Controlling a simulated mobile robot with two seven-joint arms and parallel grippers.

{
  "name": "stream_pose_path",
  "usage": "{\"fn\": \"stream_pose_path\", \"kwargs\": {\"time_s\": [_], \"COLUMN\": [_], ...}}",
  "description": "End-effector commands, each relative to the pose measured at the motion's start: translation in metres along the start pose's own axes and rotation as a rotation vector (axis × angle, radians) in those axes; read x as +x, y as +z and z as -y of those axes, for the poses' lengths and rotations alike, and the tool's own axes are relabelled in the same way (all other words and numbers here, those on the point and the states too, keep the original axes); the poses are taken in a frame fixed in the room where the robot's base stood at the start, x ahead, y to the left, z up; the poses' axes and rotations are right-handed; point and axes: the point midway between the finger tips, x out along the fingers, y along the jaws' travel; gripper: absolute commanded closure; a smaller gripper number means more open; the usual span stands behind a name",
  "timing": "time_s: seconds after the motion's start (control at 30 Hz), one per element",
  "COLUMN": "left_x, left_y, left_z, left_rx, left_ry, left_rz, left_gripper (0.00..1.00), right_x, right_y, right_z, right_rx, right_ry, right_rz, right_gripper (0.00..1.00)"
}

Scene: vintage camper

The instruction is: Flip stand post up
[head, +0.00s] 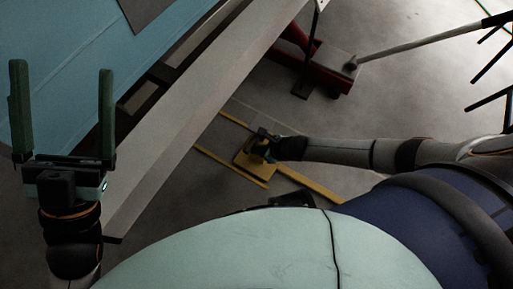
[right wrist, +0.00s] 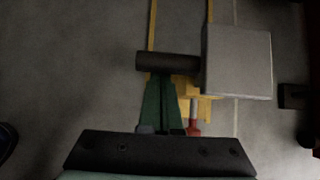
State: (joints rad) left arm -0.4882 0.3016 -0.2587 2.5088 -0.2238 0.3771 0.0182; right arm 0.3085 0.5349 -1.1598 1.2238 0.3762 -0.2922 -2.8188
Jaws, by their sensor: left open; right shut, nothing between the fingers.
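A yellow metal stand (head: 254,170) lies low on the floor, with long yellow bars running out from it. My right gripper (head: 261,150) is over its plate in the head view and hides part of it. In the right wrist view my right gripper (right wrist: 164,78) has its green fingers together, with their tips at a dark cylinder (right wrist: 160,62) joined to a grey block (right wrist: 237,62). I cannot tell whether they touch, or which part is the post. A red piece (right wrist: 194,115) shows beside the fingers. My left gripper (head: 62,68) is open and empty, far from the stand.
The blue camper side (head: 70,60) and a long pale beam (head: 195,110) fill the upper left. A red jack-like frame (head: 325,68) with a long pale bar (head: 430,40) stands beyond the stand. Bare grey floor (head: 400,90) lies to the right.

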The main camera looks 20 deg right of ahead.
Motion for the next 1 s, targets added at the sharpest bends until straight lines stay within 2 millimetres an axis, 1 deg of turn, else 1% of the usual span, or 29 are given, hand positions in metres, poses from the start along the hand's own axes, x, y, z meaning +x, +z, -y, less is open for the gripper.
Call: {"fn": "stream_pose_path", "kwargs": {"time_s": [0.03, 0.2, 0.4, 0.53, 0.87, 1.0], "left_x": [0.008, 0.025, 0.037, 0.039, 0.038, 0.035], "left_y": [-0.009, -0.030, -0.046, -0.049, -0.048, -0.043], "left_z": [0.004, 0.016, 0.024, 0.025, 0.027, 0.026], "left_rx": [-0.002, -0.014, -0.004, -0.001, -0.004, -0.007], "left_ry": [0.000, -0.005, -0.006, -0.007, -0.022, -0.025], "left_rz": [-0.002, -0.020, -0.033, -0.040, -0.040, -0.037], "left_gripper": [0.07, 0.07, 0.07, 0.07, 0.07, 0.07], "right_x": [-0.010, -0.033, -0.047, -0.049, -0.048, -0.043], "right_y": [0.011, 0.031, 0.044, 0.046, 0.045, 0.039], "right_z": [0.001, 0.001, 0.001, 0.001, 0.002, 0.002], "right_rx": [-0.003, -0.003, -0.002, 0.000, 0.000, 0.001], "right_ry": [-0.001, 0.000, 0.001, 0.001, 0.001, -0.001], "right_rz": [0.006, 0.011, 0.016, 0.016, 0.016, 0.014], "right_gripper": [1.00, 1.00, 1.00, 1.00, 1.00, 1.00]}}
